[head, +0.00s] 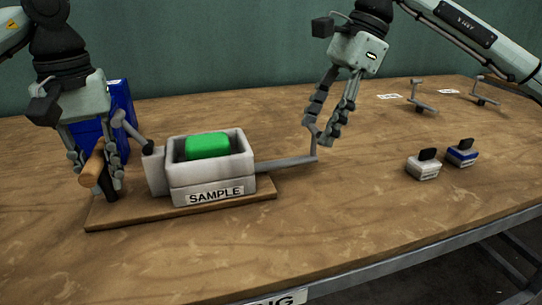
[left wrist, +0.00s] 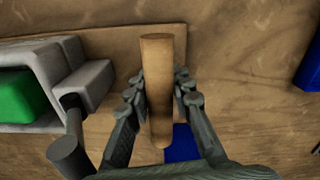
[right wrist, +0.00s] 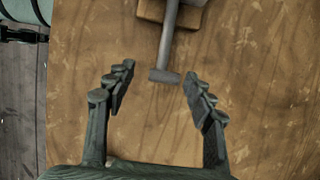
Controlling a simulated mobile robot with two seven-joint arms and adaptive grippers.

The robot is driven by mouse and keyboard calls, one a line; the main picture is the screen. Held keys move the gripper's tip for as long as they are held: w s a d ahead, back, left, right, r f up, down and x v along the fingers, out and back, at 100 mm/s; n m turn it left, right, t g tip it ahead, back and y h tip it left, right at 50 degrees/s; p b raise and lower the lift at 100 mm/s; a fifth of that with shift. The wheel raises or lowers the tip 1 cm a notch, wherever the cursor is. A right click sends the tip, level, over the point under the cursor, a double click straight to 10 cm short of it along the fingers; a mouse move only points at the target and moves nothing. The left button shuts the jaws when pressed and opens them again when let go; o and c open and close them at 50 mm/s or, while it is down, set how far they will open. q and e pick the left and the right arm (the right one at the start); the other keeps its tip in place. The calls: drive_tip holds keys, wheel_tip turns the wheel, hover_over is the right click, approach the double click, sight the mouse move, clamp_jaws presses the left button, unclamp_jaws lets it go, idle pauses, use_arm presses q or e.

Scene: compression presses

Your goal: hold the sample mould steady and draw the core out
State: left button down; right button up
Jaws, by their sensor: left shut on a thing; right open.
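The sample mould (head: 213,187) is a grey box labelled SAMPLE on a wooden board (head: 190,217), with a green block (head: 207,146) in its open top. My left gripper (head: 97,190) is shut on an upright wooden handle (head: 91,164) at the board's left end; the handle also shows between the fingers in the left wrist view (left wrist: 158,90). A grey core rod (head: 285,163) sticks out of the mould's right side and ends in a crossbar (right wrist: 165,76). My right gripper (head: 320,138) is open around the crossbar end, its fingers apart on both sides.
A blue box (head: 120,105) stands behind my left gripper. Two small blocks with black tabs, one white (head: 423,168) and one blue-banded (head: 462,153), sit at the right. Grey T-shaped parts (head: 420,100) and labels lie at the back right. The front middle of the table is clear.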

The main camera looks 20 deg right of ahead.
use_arm(q)
drive_tip(key=shift+d, duration=0.1)
drive_tip(key=c, duration=1.3)
unclamp_jaws()
use_arm(e)
drive_tip(key=v, duration=1)
drive_tip(key=shift+d+r, duration=0.2)
